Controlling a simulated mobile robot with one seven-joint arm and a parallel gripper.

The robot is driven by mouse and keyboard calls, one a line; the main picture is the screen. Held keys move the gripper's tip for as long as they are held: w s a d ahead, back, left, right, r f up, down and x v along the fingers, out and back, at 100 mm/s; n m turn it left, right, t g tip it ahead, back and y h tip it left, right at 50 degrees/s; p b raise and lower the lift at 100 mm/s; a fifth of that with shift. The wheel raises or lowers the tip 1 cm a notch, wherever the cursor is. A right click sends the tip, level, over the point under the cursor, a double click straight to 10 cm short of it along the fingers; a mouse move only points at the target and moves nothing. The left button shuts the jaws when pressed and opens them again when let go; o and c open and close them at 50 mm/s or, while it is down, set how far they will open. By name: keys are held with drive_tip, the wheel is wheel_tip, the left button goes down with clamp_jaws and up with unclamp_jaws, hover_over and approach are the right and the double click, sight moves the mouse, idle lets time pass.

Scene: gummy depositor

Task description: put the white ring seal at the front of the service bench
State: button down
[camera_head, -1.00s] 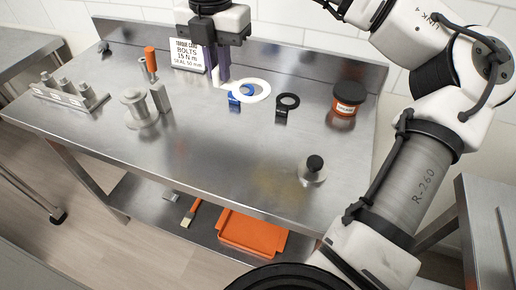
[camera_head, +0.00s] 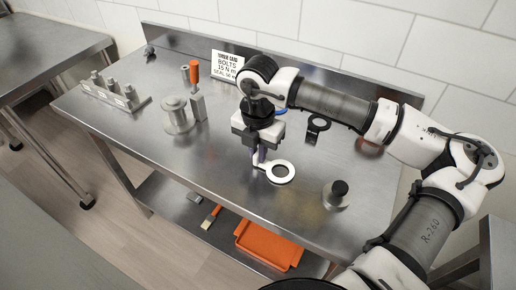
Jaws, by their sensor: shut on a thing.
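The white ring seal (camera_head: 271,178) is a flat white ring with a tab, over the front middle of the steel service bench (camera_head: 224,163). My gripper (camera_head: 259,163) points down and is shut on the tab at the ring's left side. The ring lies about level, close to the bench top. I cannot tell whether it touches the metal. My gripper hides part of the tab.
A black ring (camera_head: 312,137) lies behind and right; a blue item (camera_head: 284,114) is mostly hidden by my arm. A black-knobbed metal piece (camera_head: 336,195) stands right of the ring. A metal spool (camera_head: 178,115) stands left. The front strip between them is clear.

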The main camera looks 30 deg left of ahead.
drive_tip(key=shift+f+b, duration=0.3)
drive_tip(key=c, duration=1.5)
unclamp_jaws()
drive_tip(key=shift+o, duration=0.2)
drive_tip(key=shift+r, duration=0.1)
drive_tip(key=shift+r+p, duration=0.2)
drive_tip(key=shift+p, duration=0.2)
wheel_tip(320, 180, up, 12)
drive_tip(key=b, duration=0.2)
drive_tip(key=shift+f, duration=0.1)
